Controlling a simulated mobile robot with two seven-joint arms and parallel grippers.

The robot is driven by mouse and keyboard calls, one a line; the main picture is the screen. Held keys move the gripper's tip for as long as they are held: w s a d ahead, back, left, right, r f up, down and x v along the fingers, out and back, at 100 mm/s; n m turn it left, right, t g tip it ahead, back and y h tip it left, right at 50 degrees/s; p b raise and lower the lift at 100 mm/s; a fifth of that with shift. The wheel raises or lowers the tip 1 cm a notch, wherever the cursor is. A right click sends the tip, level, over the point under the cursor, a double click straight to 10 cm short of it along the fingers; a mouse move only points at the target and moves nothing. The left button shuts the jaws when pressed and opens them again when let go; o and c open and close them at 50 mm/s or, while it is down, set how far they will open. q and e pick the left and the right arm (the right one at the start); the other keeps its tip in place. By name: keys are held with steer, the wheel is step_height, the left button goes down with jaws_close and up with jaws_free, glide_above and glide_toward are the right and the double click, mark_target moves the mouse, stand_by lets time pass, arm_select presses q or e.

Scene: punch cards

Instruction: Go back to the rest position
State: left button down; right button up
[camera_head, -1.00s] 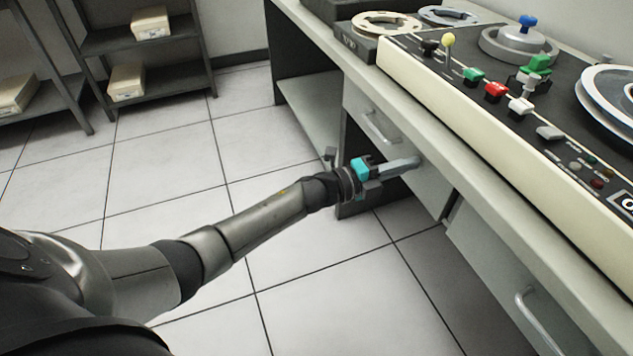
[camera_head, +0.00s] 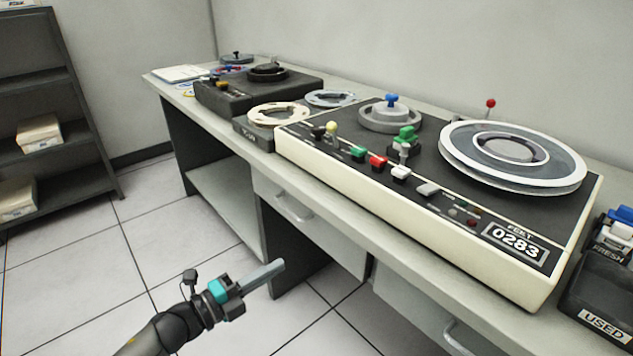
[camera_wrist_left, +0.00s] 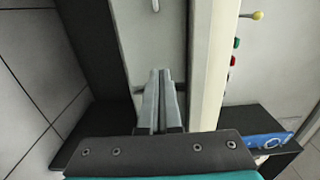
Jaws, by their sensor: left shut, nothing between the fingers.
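My left gripper (camera_head: 262,275) is in the lower left of the head view, in front of the desk and below its top. Its grey fingers are together, with nothing between them. In the left wrist view the shut fingers (camera_wrist_left: 161,98) point toward the desk's drawer front. In the head view the fingertips are apart from the drawer (camera_head: 310,225) and its handle. My right gripper shows in neither view.
The desk (camera_head: 357,220) carries a cream tape machine (camera_head: 420,237), a white reel (camera_head: 513,150), a smaller dark deck (camera_head: 240,98) and a black bin marked USED (camera_head: 600,322). Grey shelves (camera_head: 40,90) with boxes stand at left. The tiled floor (camera_head: 80,270) is clear.

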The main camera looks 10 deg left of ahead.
arm_select(q)
steer(key=s+a+f+n+g+y+p, duration=0.1)
steer(key=s+a+f+n+y+p, duration=0.3)
steer(key=f+n, duration=0.45)
steer(key=s+a+f+n+g+y+p, duration=0.1)
steer(key=s+a+f+n+y+p, duration=0.2)
steer(key=s+a+f+n+y, duration=0.5)
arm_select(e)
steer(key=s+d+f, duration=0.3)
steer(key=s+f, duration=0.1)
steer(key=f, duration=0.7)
arm_select(q)
steer(key=s+d+f+n+g+p, duration=0.2)
steer(key=s+f, duration=0.4)
steer(key=s, duration=0.7)
steer(key=s+d+f+n+g+p, duration=0.2)
steer(key=s+f+n+g, duration=0.3)
steer(key=s, duration=0.7)
step_height(320, 180, down, 2)
steer(key=shift+s+d+g, duration=0.35)
steer(key=shift+g, duration=0.85)
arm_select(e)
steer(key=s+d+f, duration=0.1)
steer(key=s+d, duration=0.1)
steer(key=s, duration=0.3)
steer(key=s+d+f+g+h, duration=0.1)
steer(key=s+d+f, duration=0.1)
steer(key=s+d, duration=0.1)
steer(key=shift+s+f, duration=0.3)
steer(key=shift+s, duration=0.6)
